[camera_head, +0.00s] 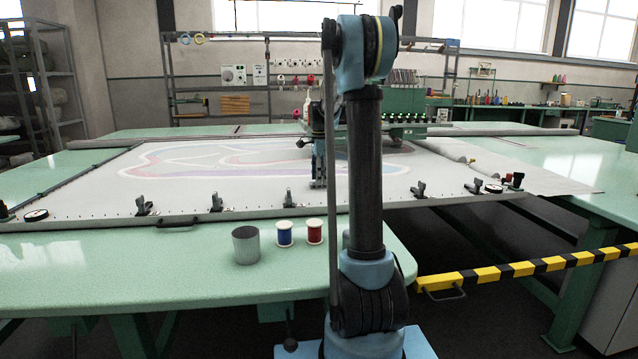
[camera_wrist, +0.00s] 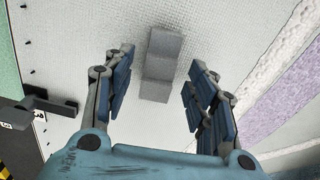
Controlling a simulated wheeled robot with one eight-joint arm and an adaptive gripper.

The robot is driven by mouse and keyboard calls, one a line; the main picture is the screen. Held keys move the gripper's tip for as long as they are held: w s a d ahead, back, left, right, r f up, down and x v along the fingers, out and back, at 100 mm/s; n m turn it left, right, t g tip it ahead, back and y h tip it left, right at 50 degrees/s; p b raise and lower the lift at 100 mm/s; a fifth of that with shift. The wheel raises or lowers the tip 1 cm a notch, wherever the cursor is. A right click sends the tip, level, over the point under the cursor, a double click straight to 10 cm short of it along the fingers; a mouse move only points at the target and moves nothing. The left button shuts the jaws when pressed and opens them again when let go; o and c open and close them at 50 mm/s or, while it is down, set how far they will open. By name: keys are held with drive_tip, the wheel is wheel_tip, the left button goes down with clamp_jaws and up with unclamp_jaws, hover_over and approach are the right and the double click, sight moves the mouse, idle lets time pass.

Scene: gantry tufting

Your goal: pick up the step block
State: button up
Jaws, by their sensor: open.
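The step block (camera_wrist: 163,62) is a grey stepped block on the pale cloth, in the upper middle of the wrist view. My gripper (camera_wrist: 158,72) is open, with one blue-padded finger to the left of the block and one to the right. Gaps show between the fingers and the block, so neither finger touches it. I cannot tell the height of the fingertips above the cloth. In the head view my gripper (camera_head: 319,178) points down over the stretched cloth, partly behind my arm.
Clamps (camera_head: 288,198) line the near edge of the cloth frame, and one clamp (camera_wrist: 45,105) shows left of my gripper. A grey cup (camera_head: 246,246), a blue spool (camera_head: 284,234) and a red spool (camera_head: 314,232) stand on the green table. A striped barrier (camera_head: 540,266) is at right.

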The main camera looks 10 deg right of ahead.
drive_tip(key=shift+f, duration=0.9)
clamp_jaws()
drive_tip(key=shift+s, duration=0.1)
